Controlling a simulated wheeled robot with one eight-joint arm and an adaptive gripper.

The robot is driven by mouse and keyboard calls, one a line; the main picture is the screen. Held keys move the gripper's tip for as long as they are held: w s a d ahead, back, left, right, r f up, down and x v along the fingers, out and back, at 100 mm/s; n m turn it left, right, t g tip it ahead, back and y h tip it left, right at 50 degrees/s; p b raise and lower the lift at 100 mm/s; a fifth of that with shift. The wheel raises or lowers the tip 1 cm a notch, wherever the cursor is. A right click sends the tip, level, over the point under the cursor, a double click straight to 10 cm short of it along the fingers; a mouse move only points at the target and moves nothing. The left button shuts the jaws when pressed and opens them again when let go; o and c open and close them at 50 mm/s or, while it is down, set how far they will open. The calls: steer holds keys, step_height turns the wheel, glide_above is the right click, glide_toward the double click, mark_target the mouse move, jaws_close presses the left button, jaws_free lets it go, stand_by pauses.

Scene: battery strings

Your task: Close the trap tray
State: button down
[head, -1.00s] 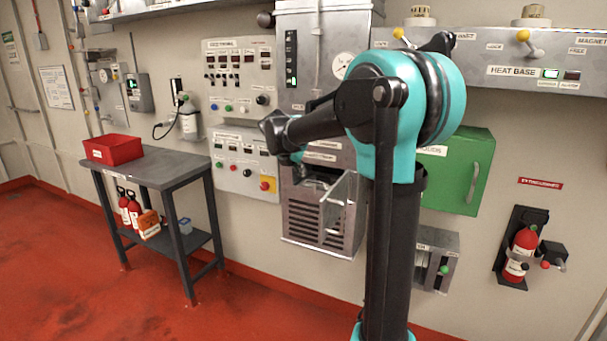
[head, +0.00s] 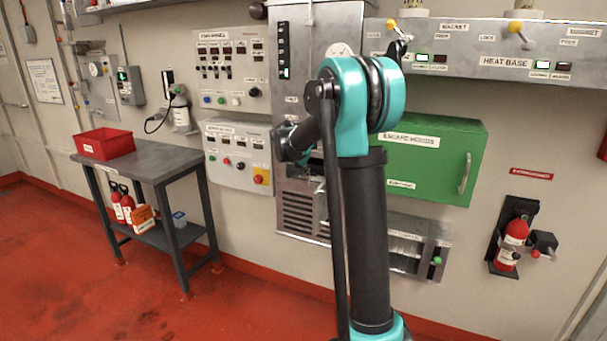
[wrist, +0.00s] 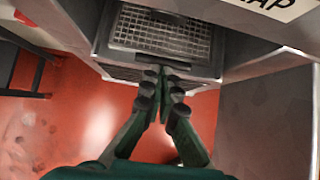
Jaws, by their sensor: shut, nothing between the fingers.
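The trap tray (wrist: 158,38) shows at the top of the wrist view as a metal tray with a mesh grid, set in a grey metal housing under a partly cut-off label ending in "AP". My gripper (wrist: 165,75) is shut and empty. Its fingertips are at the tray's front edge in the picture; I cannot tell whether they touch it. In the head view my arm hides the gripper's fingers and most of the tray area, above the slotted lower cabinet front (head: 298,213). How far out the tray stands is unclear.
A grey metal box (wrist: 268,120) lies close to the right of my gripper. In the head view, a metal unit with a green knob (head: 400,247) and a green cabinet (head: 440,160) are right of my arm. A dark table (head: 150,168) stands left, with open red floor before it.

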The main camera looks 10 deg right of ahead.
steer(key=shift+w+d, duration=0.55)
steer(key=shift+w, duration=0.25)
steer(key=shift+w+d, duration=0.55)
steer(key=shift+w, duration=0.2)
steer(key=shift+s+r, duration=0.1)
